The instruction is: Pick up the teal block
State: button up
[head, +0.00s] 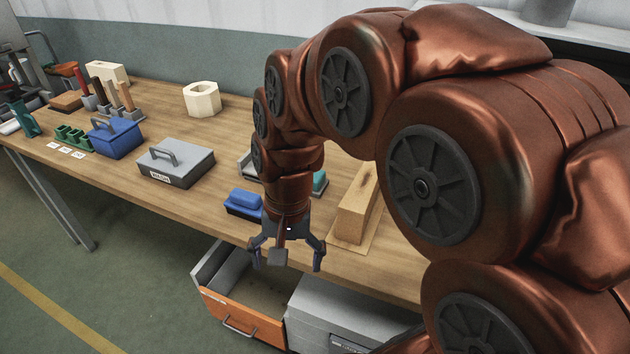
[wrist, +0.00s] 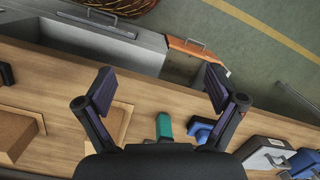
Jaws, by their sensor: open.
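The teal block (head: 320,182) shows in the head view just right of my arm, on the wooden table (head: 228,171), partly hidden behind the arm. In the wrist view the teal block (wrist: 164,126) stands out below the middle, between the bases of my fingers, its lower end close to the gripper body. My gripper (head: 287,262) is open and empty, pointing down near the table's front edge, nearer the camera than the block. In the wrist view the fingers of my gripper (wrist: 160,88) are spread wide with nothing between the tips.
A blue block (head: 245,201) is left of my gripper; a tan wooden block (head: 357,205) is right of it. A grey toolbox (head: 176,162) and blue box (head: 116,139) stand farther left. An open orange-fronted drawer (head: 243,319) juts out below the table edge.

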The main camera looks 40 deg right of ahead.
jog(key=w+d+m+t, duration=0.1)
jog(key=w+d+m, duration=0.35)
jog(key=w, duration=0.35)
jog(key=m+t, duration=0.4)
jog(key=m, duration=1.4)
send_over(321, 183)
jog(key=d, duration=0.1)
notch_tip(321, 183, down, 6)
jog(key=shift+y, duration=0.4)
jog(key=shift+p+x, duration=1.5)
jog(key=shift+x, duration=1.6)
jog(key=c, duration=1.4)
